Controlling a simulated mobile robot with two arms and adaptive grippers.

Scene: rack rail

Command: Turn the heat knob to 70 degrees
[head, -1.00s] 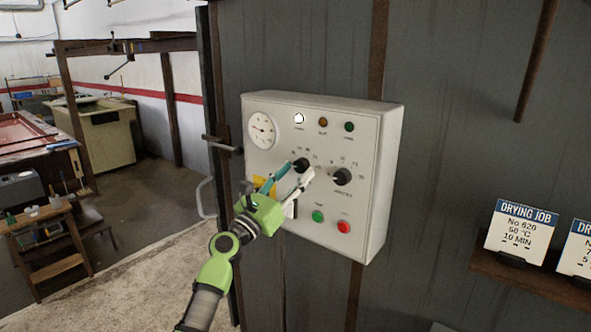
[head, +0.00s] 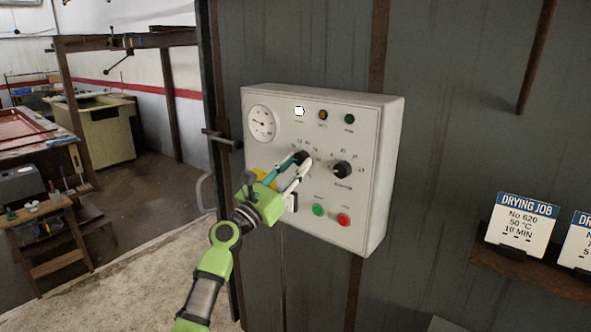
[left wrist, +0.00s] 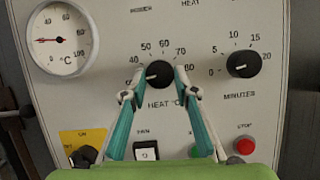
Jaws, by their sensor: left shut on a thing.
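The black heat knob (head: 301,158) is on the white control panel, left of the minutes knob. It shows in the left wrist view (left wrist: 159,73) under a scale with 40, 50, 60 and 70. A small pale mark seems to show at its lower left, but I cannot read its setting surely. My left gripper (left wrist: 158,86) is shut on the heat knob, with one fingertip at each side of it. It also shows in the head view (head: 300,163), reaching up from below. My right gripper is not in view.
The minutes knob (left wrist: 243,64) is close to the right. A round dial gauge (left wrist: 62,39) is at upper left, its red needle pointing left. Below are a yellow-plated switch (left wrist: 84,156), a green button (head: 318,210) and a red button (head: 343,220). A job card (head: 521,226) stands on a shelf at right.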

